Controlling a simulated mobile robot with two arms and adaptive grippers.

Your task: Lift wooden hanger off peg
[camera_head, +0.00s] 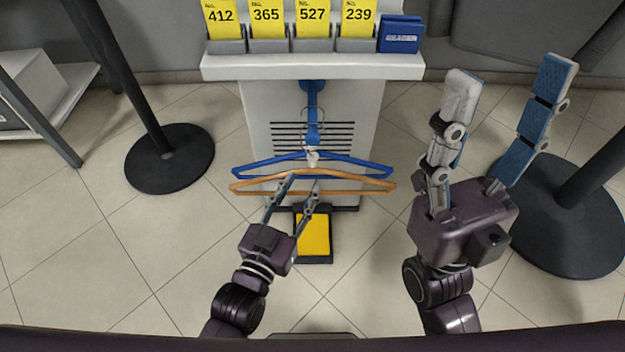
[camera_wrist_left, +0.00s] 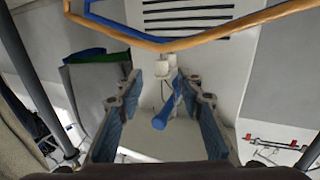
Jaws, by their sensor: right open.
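The wooden hanger (camera_head: 380,188) hangs in front of a blue hanger (camera_head: 352,161) below the blue peg arm (camera_head: 313,100) on the front of the white stand. Its bar also crosses the top of the left wrist view (camera_wrist_left: 236,30). My left gripper (camera_head: 303,181) is at the middle of the wooden hanger, fingers apart and pointing toward the stand; it is open in the left wrist view (camera_wrist_left: 158,74). Whether the fingers touch the wood I cannot tell. My right gripper (camera_head: 508,80) is wide open and empty, right of the stand. The hooks' seat on the peg is too small to make out.
Yellow number cards (camera_head: 313,14) and a blue box (camera_head: 400,36) stand on the white shelf (camera_head: 230,68) above. A yellow pad (camera_head: 313,235) lies at the stand's foot. Dark post bases stand at left (camera_head: 168,160) and right (camera_head: 560,235). Tiled floor is otherwise clear.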

